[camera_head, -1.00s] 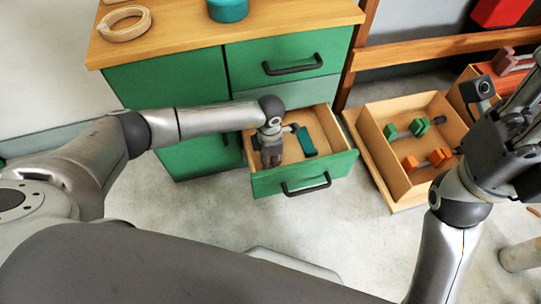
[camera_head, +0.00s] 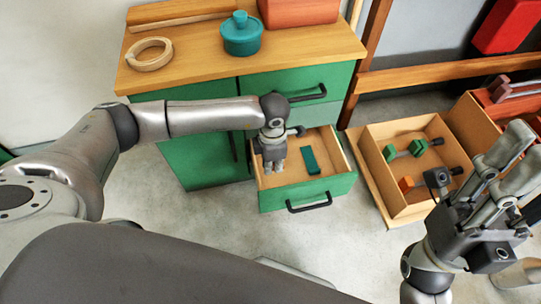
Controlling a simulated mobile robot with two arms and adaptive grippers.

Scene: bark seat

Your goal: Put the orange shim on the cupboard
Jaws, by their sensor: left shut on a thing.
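The green cupboard (camera_head: 200,82) has a wooden top, and its drawer (camera_head: 320,190) stands pulled out. My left gripper (camera_head: 273,168) points down into the left part of this drawer. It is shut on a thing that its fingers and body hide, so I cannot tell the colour. A teal shim (camera_head: 310,161) lies in the drawer to the right of the gripper, apart from it. I see no orange shim plainly in this view. My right gripper (camera_head: 515,150) is raised at the right, open and empty, away from the cupboard.
On the cupboard top are a wooden ring (camera_head: 150,56), a teal pot (camera_head: 241,38), a reddish box (camera_head: 298,10) and a wooden strip (camera_head: 188,20). The top's front is clear. A wooden tray (camera_head: 378,185) with green and orange blocks stands on the floor at right.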

